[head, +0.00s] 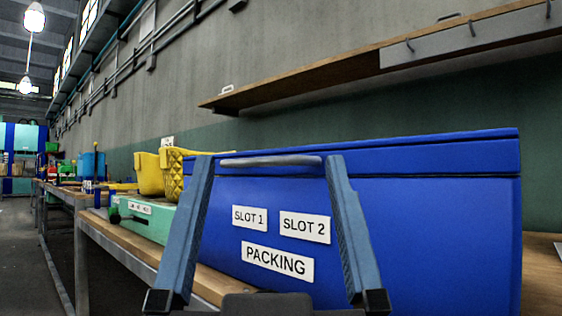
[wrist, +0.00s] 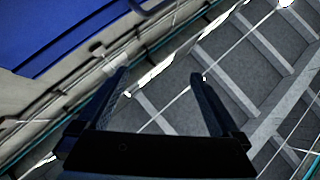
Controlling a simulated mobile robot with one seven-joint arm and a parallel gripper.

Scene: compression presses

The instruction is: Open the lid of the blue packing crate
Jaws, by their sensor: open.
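The blue packing crate (head: 450,240) stands on the bench, with labels "SLOT 1", "SLOT 2" and "PACKING" on its front. Its blue lid (head: 430,157) is closed, with a thin seam below it. A grey bar handle (head: 270,160) runs along the lid's front. My gripper (head: 269,160) is open in front of the crate, fingers pointing up, one tip near each end of the handle in the picture. I cannot tell the gap in depth. In the wrist view, blue crate surface (wrist: 50,30) fills the upper left and my gripper (wrist: 161,73) is open and empty.
Left of the crate, a green box (head: 145,215) sits on the wooden bench (head: 120,240), with yellow bins (head: 152,175) behind. A wall shelf (head: 350,65) hangs above and behind the crate. The aisle (head: 20,240) at far left is open floor.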

